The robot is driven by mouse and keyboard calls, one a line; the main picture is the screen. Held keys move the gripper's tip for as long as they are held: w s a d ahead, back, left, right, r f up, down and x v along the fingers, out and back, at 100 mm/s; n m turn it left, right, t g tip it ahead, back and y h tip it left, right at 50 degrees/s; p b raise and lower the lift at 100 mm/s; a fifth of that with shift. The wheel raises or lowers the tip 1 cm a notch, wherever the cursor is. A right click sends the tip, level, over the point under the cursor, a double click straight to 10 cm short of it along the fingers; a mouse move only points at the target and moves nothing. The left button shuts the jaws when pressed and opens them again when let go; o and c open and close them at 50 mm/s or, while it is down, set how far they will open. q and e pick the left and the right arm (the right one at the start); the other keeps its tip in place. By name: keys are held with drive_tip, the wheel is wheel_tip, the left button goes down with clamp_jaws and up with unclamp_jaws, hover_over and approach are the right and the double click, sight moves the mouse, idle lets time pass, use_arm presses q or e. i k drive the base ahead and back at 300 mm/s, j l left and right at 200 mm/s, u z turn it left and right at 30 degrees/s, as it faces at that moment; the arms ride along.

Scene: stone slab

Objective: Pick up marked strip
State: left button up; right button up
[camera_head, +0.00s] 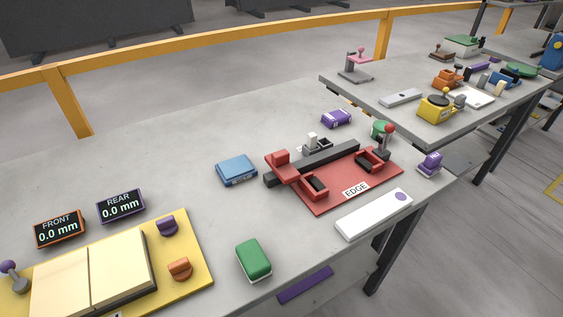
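A long white strip (368,216) with a round purple mark near its right end lies flat at the front edge of the grey slab. It is just in front of a red plate (350,183) labelled EDGE, which carries red blocks and a dark bar. A shorter pale grey strip (401,97) with a small dark mark lies on the farther slab. A purple strip (305,284) shows below the front edge of the near slab. Neither of my grippers is in view.
A green block (253,260) and a yellow board (190,240) with cream panels are at the front left. A blue box (237,169), a purple block (336,118) and FRONT (59,229) and REAR (121,205) displays stand behind. The slab's back left is clear.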

sight(355, 224)
drive_tip(key=u, duration=0.35)
drive_tip(key=i+l+u, duration=0.1)
drive_tip(key=l+u, duration=0.5)
drive_tip(key=u, duration=0.2)
drive_tip(key=l+u, duration=0.65)
drive_tip(key=u, duration=0.15)
drive_tip(key=k, duration=0.05)
